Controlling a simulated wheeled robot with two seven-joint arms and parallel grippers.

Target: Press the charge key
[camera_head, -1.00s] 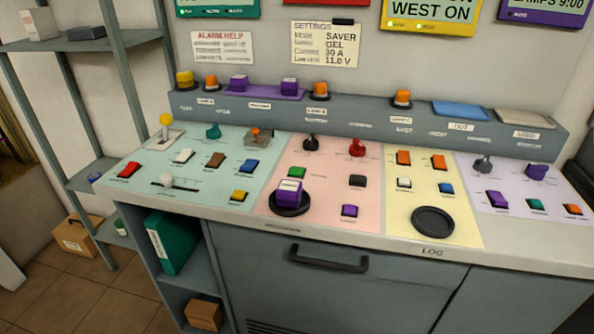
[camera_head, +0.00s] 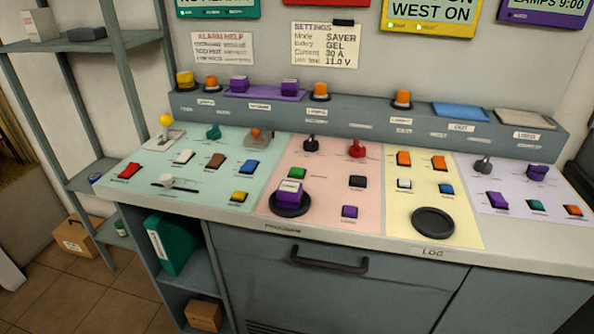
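A control desk (camera_head: 385,238) with coloured panels fills the view. The key labels are too small to read, so I cannot tell which one is the charge key. The green-blue panel has red (camera_head: 129,171), white (camera_head: 184,157), brown (camera_head: 216,161), blue (camera_head: 249,167) and yellow (camera_head: 240,197) keys. The pink panel has green (camera_head: 297,173), black (camera_head: 357,182) and purple (camera_head: 349,212) keys. The yellow panel has orange (camera_head: 404,159), white (camera_head: 404,184) and blue (camera_head: 446,189) keys. The lilac panel has purple (camera_head: 496,199), green (camera_head: 535,205) and orange (camera_head: 573,210) keys. Neither gripper is in view.
A yellow-knobbed lever (camera_head: 166,120), a slider (camera_head: 166,181) and a red knob (camera_head: 357,149) rise from the desk. A purple block (camera_head: 289,192) stands on a black round base. An empty dark round dish (camera_head: 433,222) lies at the front. A settings note (camera_head: 325,45) hangs behind. Shelves (camera_head: 128,90) stand left.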

